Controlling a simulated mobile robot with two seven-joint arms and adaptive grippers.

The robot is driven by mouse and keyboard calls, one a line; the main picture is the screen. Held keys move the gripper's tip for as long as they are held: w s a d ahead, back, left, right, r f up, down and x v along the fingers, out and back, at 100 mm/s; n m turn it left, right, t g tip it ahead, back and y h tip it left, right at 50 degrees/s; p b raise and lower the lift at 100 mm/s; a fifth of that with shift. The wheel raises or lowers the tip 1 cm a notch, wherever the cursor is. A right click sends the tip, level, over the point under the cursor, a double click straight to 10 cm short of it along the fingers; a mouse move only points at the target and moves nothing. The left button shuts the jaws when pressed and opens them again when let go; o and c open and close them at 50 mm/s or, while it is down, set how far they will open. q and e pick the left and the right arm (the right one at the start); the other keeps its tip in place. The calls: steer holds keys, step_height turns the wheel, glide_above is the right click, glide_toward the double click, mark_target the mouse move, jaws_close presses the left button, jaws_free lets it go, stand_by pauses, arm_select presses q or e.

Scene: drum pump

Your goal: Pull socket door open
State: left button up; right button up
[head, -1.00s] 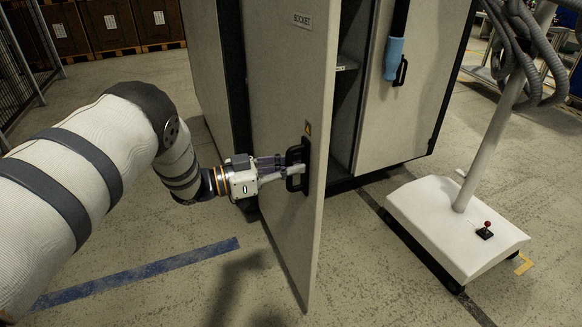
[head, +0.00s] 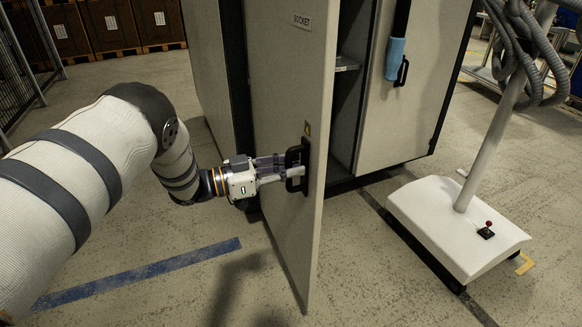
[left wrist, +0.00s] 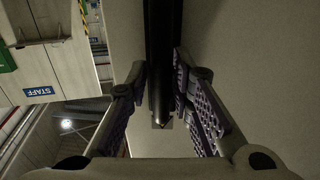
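The socket door (head: 279,120) is a grey cabinet door labelled SOCKET. It stands swung out from the cabinet, with a dark gap behind its free edge. Its black handle (head: 305,153) is near that edge. My left gripper (head: 287,170) is at the handle, with a finger on each side of the bar. In the left wrist view the black handle bar (left wrist: 160,70) runs between the fingertips (left wrist: 161,88). They lie close along both its edges; whether they press on it is not clear. My right gripper is not in view.
The cabinet's other door (head: 395,120) is closed and has a blue-sleeved black bar (head: 394,58). A white wheeled stand (head: 440,222) with a pole and hoses is at the right. The floor before the door is clear. Crates (head: 115,25) stand at the back left.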

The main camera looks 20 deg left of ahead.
arm_select(q)
steer(key=v, duration=1.1)
steer(key=shift+s+a, duration=0.25)
steer(key=s+d+f+n+g+y+p, duration=0.4)
steer(key=s+f+n+y, duration=0.55)
steer(key=f, duration=0.65)
steer(key=s+d+g+y, duration=0.1)
steer(key=s+d+g, duration=0.1)
steer(key=s, duration=1)
steer(key=s+d+g+y+p, duration=0.1)
steer(key=s+g, duration=0.4)
steer(key=s, duration=0.7)
steer(key=s+d+g+y+p, duration=0.1)
steer(key=s+d+g, duration=0.1)
steer(key=s, duration=1)
steer(key=shift+d+g+y, duration=0.35)
steer(key=shift+d+g, duration=0.05)
steer(key=shift+g, duration=0.5)
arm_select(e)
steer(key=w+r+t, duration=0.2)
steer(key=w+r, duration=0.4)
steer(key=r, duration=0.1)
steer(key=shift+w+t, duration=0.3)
